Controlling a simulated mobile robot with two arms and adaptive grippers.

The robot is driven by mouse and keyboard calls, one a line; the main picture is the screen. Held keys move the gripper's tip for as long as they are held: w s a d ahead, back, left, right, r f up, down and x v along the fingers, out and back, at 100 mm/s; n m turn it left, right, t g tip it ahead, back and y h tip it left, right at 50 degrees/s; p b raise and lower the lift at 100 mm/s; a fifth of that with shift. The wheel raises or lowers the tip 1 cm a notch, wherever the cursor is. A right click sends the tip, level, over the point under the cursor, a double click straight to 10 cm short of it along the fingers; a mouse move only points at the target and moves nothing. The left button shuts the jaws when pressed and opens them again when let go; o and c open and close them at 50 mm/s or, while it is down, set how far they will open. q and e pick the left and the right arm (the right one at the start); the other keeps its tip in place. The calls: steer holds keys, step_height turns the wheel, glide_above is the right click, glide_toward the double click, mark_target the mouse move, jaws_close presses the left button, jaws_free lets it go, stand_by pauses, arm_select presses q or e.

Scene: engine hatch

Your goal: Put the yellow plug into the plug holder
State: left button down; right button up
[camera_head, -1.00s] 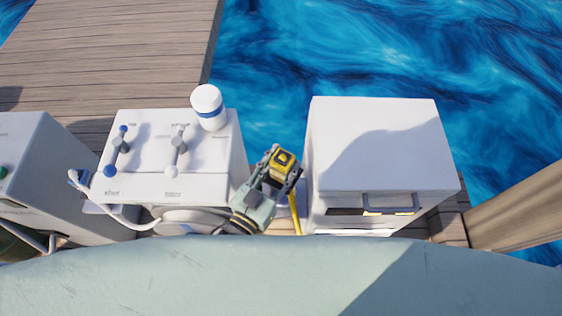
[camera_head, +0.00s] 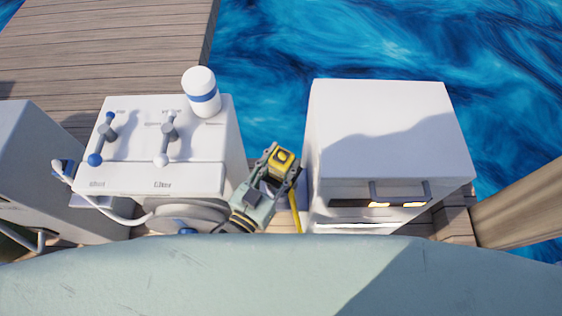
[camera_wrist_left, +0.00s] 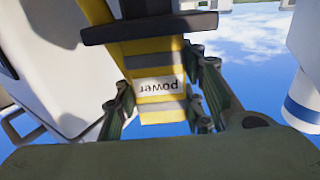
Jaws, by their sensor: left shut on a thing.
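The yellow plug (camera_head: 281,160) is held up in my left gripper (camera_head: 279,172), in the gap between two white cabinets. A yellow cable hangs below it. In the left wrist view the plug (camera_wrist_left: 160,85) fills the middle, with grey bands, a "power" label and a dark flange. The fingers of my left gripper (camera_wrist_left: 160,98) are shut around its two sides. My right gripper is not in view. I cannot pick out the plug holder with certainty in either view.
A white cabinet (camera_head: 385,130) with a grey handle stands right of the plug. The left cabinet (camera_head: 205,150) carries two levers and a white bottle (camera_head: 201,92) with a blue band. Water lies behind, and a wooden dock (camera_head: 110,40) is at upper left.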

mark_target(277, 179)
arm_select(q)
steer(key=shift+f+b, duration=1.15)
steer(key=shift+f, duration=0.15)
steer(key=shift+f+b, duration=0.7)
steer(key=shift+f, duration=0.45)
steer(key=shift+f, duration=0.3)
steer(key=c, duration=1)
jaws_free()
steer(key=shift+c, duration=0.2)
steer(key=shift+f, duration=0.1)
steer(key=v, duration=1.2)
